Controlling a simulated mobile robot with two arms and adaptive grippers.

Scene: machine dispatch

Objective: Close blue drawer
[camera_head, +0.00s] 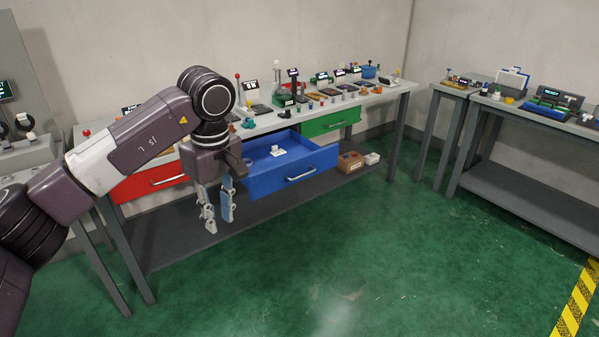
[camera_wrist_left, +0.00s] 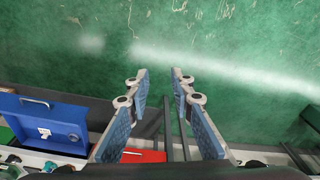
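The blue drawer (camera_head: 262,186) is pulled out from under the long workbench, with a white item (camera_head: 277,152) lying inside it. Its front has a silver bar handle (camera_head: 301,173). The drawer also shows at the left of the left wrist view (camera_wrist_left: 62,113), with its handle toward the top. My left gripper (camera_head: 219,222) points down just left of the drawer, apart from it. Its two fingers are spread with nothing between them, as the left wrist view (camera_wrist_left: 160,75) also shows. My right gripper is in neither view.
A shut red drawer (camera_head: 150,181) is left of the blue one, partly behind my left arm. A green drawer (camera_head: 330,122) is to the right. The bench top (camera_head: 262,122) is crowded with small devices. A brown box (camera_head: 350,161) sits on the lower shelf. Green floor in front is clear.

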